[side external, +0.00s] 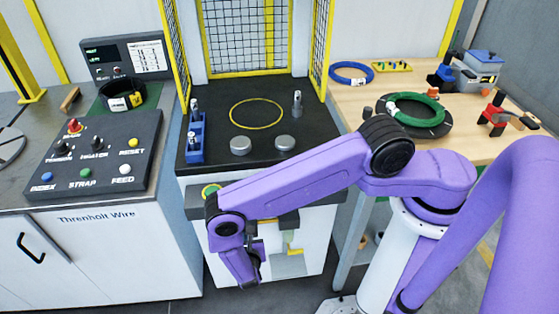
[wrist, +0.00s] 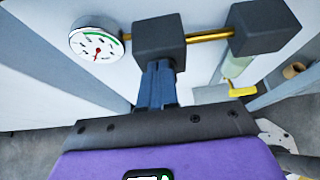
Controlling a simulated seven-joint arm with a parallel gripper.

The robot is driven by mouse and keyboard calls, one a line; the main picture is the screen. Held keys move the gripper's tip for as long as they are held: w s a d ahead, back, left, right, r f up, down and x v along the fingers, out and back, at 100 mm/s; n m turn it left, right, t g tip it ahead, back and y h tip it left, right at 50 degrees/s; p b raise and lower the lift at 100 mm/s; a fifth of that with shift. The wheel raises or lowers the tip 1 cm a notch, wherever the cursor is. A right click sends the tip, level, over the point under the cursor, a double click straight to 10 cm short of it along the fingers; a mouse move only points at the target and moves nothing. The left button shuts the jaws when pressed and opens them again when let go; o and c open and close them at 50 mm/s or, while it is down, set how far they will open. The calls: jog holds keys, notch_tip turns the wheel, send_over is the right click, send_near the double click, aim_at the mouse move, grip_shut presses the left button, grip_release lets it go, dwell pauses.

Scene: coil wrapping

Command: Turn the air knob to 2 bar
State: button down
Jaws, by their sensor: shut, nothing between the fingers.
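A round white pressure gauge (wrist: 97,40) with a green arc and a red needle shows in the wrist view; its figures are too small to read. A brass pipe (wrist: 205,36) joins it to a dark grey block (wrist: 158,36) and a second dark block (wrist: 265,28). I cannot make out a separate air knob; it may be hidden at the first block. My gripper's blue fingers (wrist: 158,68) are together and empty, their tips at the near edge of this block; I cannot tell whether they touch. In the side view my gripper (side external: 250,280) hangs low before the white cabinet.
A yellow lever (wrist: 243,90) hangs below the second block. The control panel (side external: 95,155) stands at the left. The black worktop (side external: 215,110) is above my gripper, behind my forearm. A wooden table (side external: 360,105) with coils is at the right.

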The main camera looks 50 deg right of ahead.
jog(key=s+a, duration=0.4)
jog(key=shift+a+r, duration=0.15)
jog(key=shift+r, duration=0.2)
dwell(0.3)
jog(key=shift+r, duration=0.1)
notch_tip(320, 180, up, 24)
jog(key=w+m+g, duration=0.1)
jog(key=m+g, duration=0.3)
jog(key=m, duration=0.4)
jog(key=s+d+r+m+g+y, duration=0.2)
jog(key=s+d+r+m+y, duration=0.1)
jog(key=s+d+r, duration=0.3)
jog(key=s+d+r+m+g+y, duration=0.2)
jog(key=s+d+r+y, duration=0.4)
jog(key=s+r, duration=0.5)
jog(key=s+d+m, duration=0.1)
jog(key=s, duration=0.2)
jog(key=shift+s+r, duration=0.25)
